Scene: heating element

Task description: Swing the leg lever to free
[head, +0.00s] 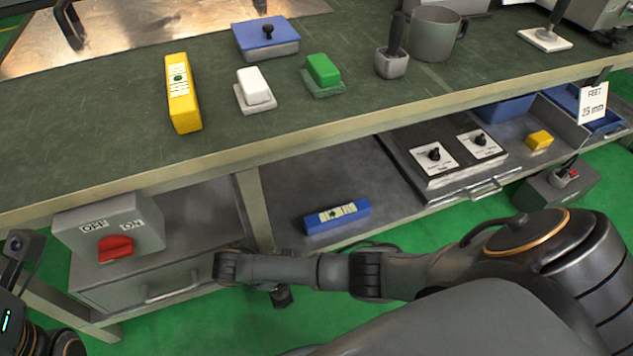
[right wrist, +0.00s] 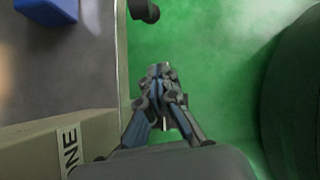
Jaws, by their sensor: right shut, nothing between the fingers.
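No lever is marked as the leg lever. A dark rounded end (right wrist: 145,11) sticks out beside the shelf edge at the top of the right wrist view. A dark curved piece (head: 375,246) shows at the lower shelf's front edge in the head view, partly behind my right arm; it may be the same part. My right gripper (right wrist: 163,72) is shut and empty over green floor, below the dark end in the picture and apart from it. My left gripper is out of view; only left arm parts show at the left edge.
The lower shelf carries a blue block (head: 338,216) and a panel with two knobs (head: 455,155). A grey switch box with a red knob (head: 115,249) sits at left. A lettered beige post (right wrist: 70,140) is close left of my right gripper.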

